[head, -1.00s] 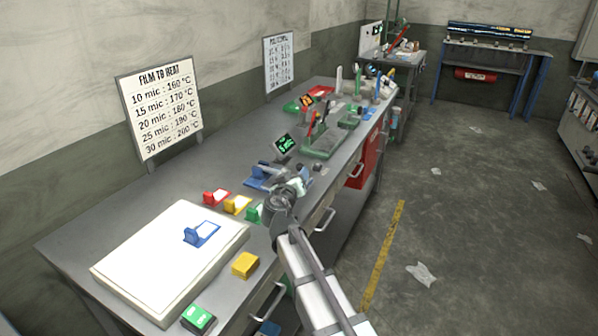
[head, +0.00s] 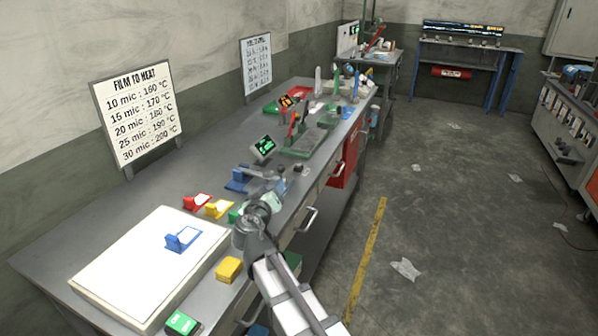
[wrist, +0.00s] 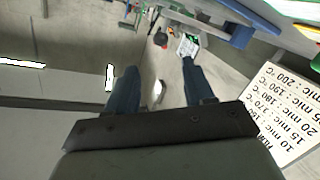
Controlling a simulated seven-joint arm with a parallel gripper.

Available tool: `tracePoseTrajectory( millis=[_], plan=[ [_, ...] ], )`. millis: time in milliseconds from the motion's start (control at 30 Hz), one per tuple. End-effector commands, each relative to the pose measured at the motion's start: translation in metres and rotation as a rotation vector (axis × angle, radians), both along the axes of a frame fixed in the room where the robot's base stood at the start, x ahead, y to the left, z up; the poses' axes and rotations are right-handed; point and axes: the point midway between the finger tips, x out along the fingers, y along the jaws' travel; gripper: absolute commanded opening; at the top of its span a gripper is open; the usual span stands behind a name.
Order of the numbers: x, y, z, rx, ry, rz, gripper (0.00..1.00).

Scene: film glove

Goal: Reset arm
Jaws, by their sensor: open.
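My arm reaches up from the bottom of the head view, over the front edge of the workbench (head: 75,240). Its end is near the green block, which it partly hides. In the wrist view my gripper (wrist: 155,85) is open, with two dark blue fingers apart and nothing held between them. In the head view the fingers are too small to make out. The board headed "FILM TO HEAT" (head: 137,112) leans at the wall and shows at the right of the wrist view (wrist: 285,112).
On the bench are a white plate (head: 120,265) bearing a blue holder (head: 182,239), red (head: 196,202) and yellow (head: 218,208) holders, a yellow block (head: 229,269), and a green button box (head: 182,323). Devices stand farther back.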

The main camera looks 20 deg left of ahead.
Motion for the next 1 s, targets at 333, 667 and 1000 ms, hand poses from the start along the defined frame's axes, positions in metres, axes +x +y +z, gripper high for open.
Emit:
tracePoseTrajectory(
  millis=[333,667,1000],
  plan=[
    [0.022,-0.039,-0.026,-0.019,0.063,-0.069,0.52],
    [0.072,-0.193,-0.127,-0.079,0.348,-0.314,0.52],
    [0.066,-0.343,-0.226,-0.09,0.691,-0.511,0.52]
  ],
)
